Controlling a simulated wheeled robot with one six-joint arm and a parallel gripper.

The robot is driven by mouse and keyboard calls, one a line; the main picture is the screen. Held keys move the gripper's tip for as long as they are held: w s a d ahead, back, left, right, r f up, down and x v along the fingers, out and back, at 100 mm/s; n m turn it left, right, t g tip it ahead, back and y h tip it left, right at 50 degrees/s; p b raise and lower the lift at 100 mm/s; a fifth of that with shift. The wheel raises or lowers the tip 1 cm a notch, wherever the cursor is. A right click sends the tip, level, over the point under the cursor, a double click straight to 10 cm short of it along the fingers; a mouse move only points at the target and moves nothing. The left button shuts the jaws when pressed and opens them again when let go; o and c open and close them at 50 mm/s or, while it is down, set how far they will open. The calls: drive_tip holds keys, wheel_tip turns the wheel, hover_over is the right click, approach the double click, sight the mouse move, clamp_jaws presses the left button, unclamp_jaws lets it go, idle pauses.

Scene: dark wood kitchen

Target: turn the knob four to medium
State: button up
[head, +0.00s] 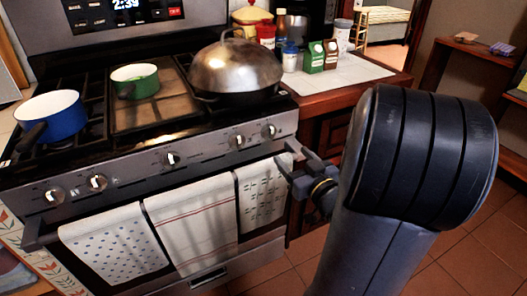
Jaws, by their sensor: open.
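The stove's front panel carries a row of several knobs with pale pointers. Counting from the left, the fourth knob (237,141) is on the right half of the panel, with the last knob (270,131) to its right. I cannot read the markings around them or tell the exact setting. My gripper (284,160) is open and empty, just right of and below the last knob, in front of the stove's right end. It appears apart from the knobs. My arm fills the right foreground.
Three towels (190,222) hang from the oven handle below the knobs. A blue pot (62,112), a green pot (143,83) and a large domed lidded pan (236,70) stand on the stovetop. Jars and cartons crowd the counter (345,72) at right. Tiled floor is open beside the stove.

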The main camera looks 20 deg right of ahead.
sight(272, 135)
drive_tip(key=w, duration=0.5)
drive_tip(key=w+b, duration=0.1)
drive_tip(key=w, duration=0.4)
drive_tip(key=shift+w+a, duration=0.2)
drive_tip(key=shift+w, duration=0.15)
drive_tip(key=shift+c, duration=0.2)
drive_tip(key=c, duration=0.9)
